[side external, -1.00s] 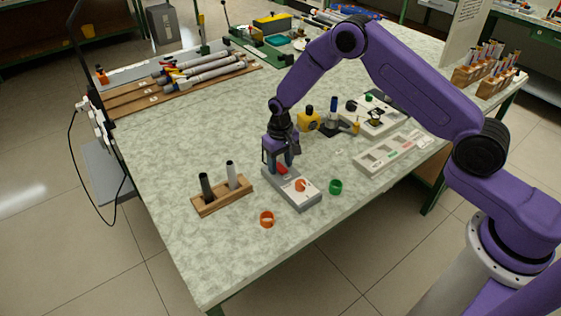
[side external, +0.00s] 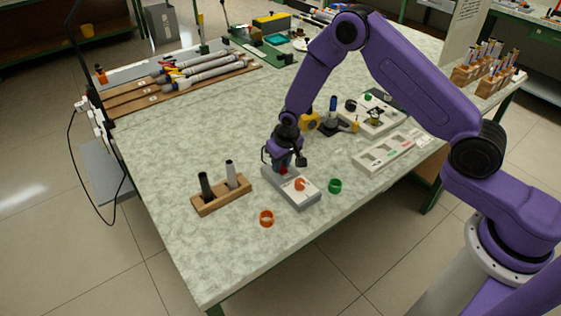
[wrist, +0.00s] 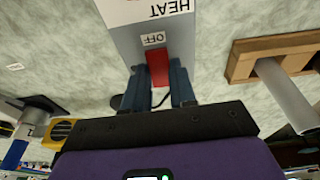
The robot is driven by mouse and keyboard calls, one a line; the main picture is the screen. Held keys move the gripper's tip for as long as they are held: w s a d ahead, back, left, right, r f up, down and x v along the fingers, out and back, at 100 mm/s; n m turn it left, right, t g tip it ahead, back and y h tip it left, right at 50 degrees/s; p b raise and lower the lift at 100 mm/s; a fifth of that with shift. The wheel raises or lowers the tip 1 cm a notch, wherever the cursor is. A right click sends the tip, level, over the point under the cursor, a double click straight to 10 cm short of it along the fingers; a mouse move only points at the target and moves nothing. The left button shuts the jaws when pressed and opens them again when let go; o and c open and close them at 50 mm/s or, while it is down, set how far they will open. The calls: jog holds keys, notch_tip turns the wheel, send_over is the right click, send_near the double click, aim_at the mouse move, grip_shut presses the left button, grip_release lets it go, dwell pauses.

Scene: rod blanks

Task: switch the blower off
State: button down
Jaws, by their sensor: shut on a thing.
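The blower's control box (side external: 306,198) is a grey box on the bench with a white top panel and an orange-red dial (side external: 300,184). A red switch lever (wrist: 158,68) stands on it, close by a label reading OFF (wrist: 153,39); a HEAT label (wrist: 169,9) is on the white panel. My gripper (wrist: 158,86) is shut on the red lever, with a blue finger on each side of it. In the side external view my gripper (side external: 282,166) is tilted over the box's far-left end and partly hides the lever.
A wooden rack (side external: 222,196) with a black and a grey rod stands left of the box. An orange ring (side external: 267,218) and a green ring (side external: 335,186) lie near it. A pale compartment tray (side external: 385,151) and yellow item (side external: 309,122) are farther right.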

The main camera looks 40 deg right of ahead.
jog(key=shift+d, duration=0.2)
dwell(0.3)
jog(key=c, duration=0.9)
grip_release()
jog(key=shift+a, duration=0.1)
jog(key=v, duration=1.7)
jog(key=shift+s+r, duration=0.15)
jog(key=shift+s, duration=0.3)
